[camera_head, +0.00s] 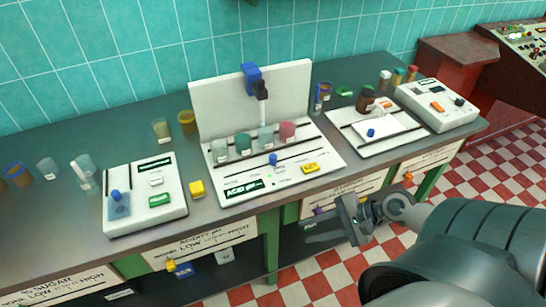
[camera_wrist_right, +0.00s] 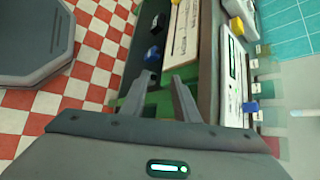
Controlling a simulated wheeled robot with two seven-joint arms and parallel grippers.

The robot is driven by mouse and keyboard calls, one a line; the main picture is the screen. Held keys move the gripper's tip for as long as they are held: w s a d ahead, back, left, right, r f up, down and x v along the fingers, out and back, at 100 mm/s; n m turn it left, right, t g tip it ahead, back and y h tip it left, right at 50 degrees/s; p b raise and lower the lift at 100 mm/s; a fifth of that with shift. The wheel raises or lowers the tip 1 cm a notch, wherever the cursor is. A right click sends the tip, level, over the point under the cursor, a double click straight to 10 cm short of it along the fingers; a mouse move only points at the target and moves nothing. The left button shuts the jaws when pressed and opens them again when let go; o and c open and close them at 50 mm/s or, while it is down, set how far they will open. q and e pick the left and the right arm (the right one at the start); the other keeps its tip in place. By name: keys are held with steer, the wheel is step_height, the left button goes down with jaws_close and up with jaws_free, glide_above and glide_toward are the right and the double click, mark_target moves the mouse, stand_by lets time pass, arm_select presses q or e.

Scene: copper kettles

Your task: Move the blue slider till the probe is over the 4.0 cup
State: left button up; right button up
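The pH stand (camera_head: 215,185) is a white base with an upright white back panel in the middle of the bench. A blue block (camera_head: 251,75) sits at the panel's top, with a black holder and pale probe (camera_head: 263,115) hanging below it. A blue knob (camera_head: 273,159) stands on the base in front; it also shows in the wrist view (camera_wrist_right: 250,107). Several labelled cups stand in a row, including a pink one (camera_head: 287,131) at right; their numbers are too small to read. The probe hangs near the third cup (camera_head: 265,138). My right gripper (camera_head: 345,218) is open and empty before the bench's front edge.
A white device with a blue knob (camera_head: 145,215) and a yellow block (camera_head: 197,188) stand left of the stand. A white tray (camera_head: 395,143) and control box (camera_head: 437,105) stand right.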

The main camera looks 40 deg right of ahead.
steer(key=w+d+r+m+t, duration=0.4)
steer(key=w+d+r+m, duration=0.6)
steer(key=d+r+m, duration=0.2)
steer(key=shift+w+d+r+t, duration=0.2)
steer(key=shift+w+t, duration=0.1)
steer(key=shift+w, duration=0.05)
steer(key=shift+w, duration=0.1)
glide_toward(275, 157)
steer(key=p+x, duration=0.3)
steer(key=x, duration=0.5)
steer(key=shift+w+a+r, duration=0.1)
steer(key=shift+w, duration=0.2)
steer(key=shift+x, duration=1.2)
steer(key=shift+s, duration=0.1)
